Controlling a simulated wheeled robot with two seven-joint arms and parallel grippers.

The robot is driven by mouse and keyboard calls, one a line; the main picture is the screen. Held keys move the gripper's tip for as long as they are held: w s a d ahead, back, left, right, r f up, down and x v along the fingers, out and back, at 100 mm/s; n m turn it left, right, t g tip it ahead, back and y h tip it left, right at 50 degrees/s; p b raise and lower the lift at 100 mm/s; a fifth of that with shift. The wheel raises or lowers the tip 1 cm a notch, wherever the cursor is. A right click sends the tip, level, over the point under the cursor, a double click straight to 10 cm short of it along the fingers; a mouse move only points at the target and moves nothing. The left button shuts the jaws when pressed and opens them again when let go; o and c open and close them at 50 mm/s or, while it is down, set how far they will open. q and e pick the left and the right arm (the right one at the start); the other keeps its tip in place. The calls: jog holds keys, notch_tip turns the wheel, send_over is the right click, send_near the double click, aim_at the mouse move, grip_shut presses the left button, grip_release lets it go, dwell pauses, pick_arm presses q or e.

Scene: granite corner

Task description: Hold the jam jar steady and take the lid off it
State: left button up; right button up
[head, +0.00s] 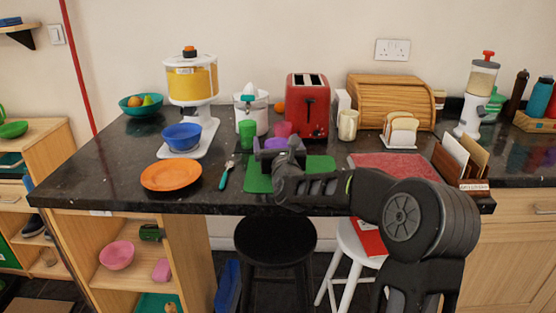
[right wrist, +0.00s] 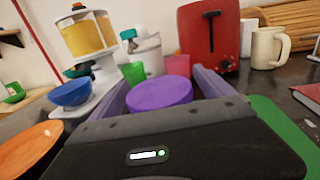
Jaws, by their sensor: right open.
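A round purple lid (right wrist: 160,93) shows in the right wrist view between the fingers of my right gripper (right wrist: 160,80). The jar body under it is hidden by the gripper, and I cannot tell whether the fingers touch the lid. In the head view the purple lid (head: 275,142) shows just beyond my right gripper (head: 277,148), which is open, with a finger on either side of it. The gripper is over the green mat (head: 258,182) near the counter's front edge. My left gripper is not in view.
A green cup (head: 248,134) and a pink-purple cup (head: 281,129) stand close behind the lid. A red toaster (head: 308,106) and a white juicer (head: 250,110) are farther back. An orange plate (head: 171,175) and a blue-handled utensil (head: 226,175) lie to the left.

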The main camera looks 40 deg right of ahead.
jog(key=c, duration=1.9)
jog(key=shift+o, duration=0.2)
jog(key=shift+r, duration=0.1)
notch_tip(320, 180, up, 10)
jog(key=shift+p, duration=0.3)
jog(key=o, duration=1.2)
jog(key=shift+c, duration=0.2)
grip_shut()
